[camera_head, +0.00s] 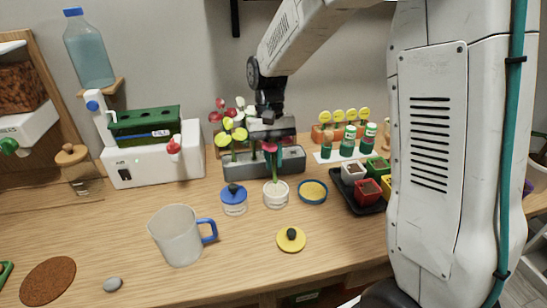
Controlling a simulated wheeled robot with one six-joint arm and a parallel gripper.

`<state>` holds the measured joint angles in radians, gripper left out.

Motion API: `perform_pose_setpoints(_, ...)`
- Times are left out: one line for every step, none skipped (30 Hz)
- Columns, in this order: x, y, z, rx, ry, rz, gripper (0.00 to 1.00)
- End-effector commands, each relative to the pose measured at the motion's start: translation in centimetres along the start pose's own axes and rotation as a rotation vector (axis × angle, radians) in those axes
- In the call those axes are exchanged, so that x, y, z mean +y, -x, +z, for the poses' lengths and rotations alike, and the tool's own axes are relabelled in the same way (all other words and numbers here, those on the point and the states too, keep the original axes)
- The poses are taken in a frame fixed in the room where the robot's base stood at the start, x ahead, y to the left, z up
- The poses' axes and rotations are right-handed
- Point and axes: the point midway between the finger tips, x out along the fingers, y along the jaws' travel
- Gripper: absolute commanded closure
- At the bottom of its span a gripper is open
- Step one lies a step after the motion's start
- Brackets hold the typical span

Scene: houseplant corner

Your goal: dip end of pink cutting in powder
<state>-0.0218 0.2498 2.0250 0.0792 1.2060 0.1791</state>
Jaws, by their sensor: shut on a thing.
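My gripper (271,139) points down over the middle of the table and is shut on the pink cutting (270,148). The cutting hangs upright, with its green stem reaching down to the mouth of an open white jar (277,198). The stem's lower end meets the jar's opening in the picture; I cannot tell whether it touches the powder inside. The powder itself is hard to make out.
A blue-lidded jar (234,205) stands left of the white jar, a blue-rimmed dish (313,192) right. A yellow lid (291,239) lies in front. A grey rack (240,167) with yellow and red cuttings is behind. A jug (178,237) and black pot tray (366,204) flank the area.

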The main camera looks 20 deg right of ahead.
Motion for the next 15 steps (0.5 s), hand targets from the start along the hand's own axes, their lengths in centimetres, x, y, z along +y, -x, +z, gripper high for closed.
perform_pose_setpoints(0.0, -0.1, 0.0, -0.002, 0.000, 0.001, 1.00)
perform_pose_setpoints(0.0, -0.2, 0.0, -0.002, 0.000, 0.001, 1.00)
perform_pose_setpoints(0.0, -0.2, 0.0, -0.002, 0.000, 0.001, 1.00)
perform_pose_setpoints(0.0, -0.1, 0.0, -0.002, 0.000, 0.001, 1.00)
perform_pose_setpoints(0.0, -0.1, 0.0, -0.002, 0.000, 0.001, 1.00)
perform_pose_setpoints(0.0, 0.0, 0.1, -0.002, 0.000, 0.001, 1.00)
perform_pose_setpoints(0.0, 0.2, 0.1, -0.001, 0.000, 0.001, 1.00)
perform_pose_setpoints(0.0, 0.4, 0.2, -0.001, 0.000, 0.000, 1.00)
perform_pose_setpoints(0.0, 0.7, 0.2, 0.001, 0.000, 0.000, 1.00)
perform_pose_setpoints(0.0, 1.0, 0.3, 0.001, 0.000, 0.000, 1.00)
perform_pose_setpoints(0.0, 1.2, 0.4, 0.001, 0.000, 0.000, 1.00)
perform_pose_setpoints(0.0, 1.5, 0.6, 0.001, 0.000, 0.000, 1.00)
perform_pose_setpoints(0.0, 1.7, 0.6, 0.001, 0.000, 0.000, 1.00)
perform_pose_setpoints(0.0, 2.0, 0.7, 0.001, 0.000, 0.000, 1.00)
perform_pose_setpoints(0.0, 2.2, 0.8, 0.000, 0.000, 0.000, 1.00)
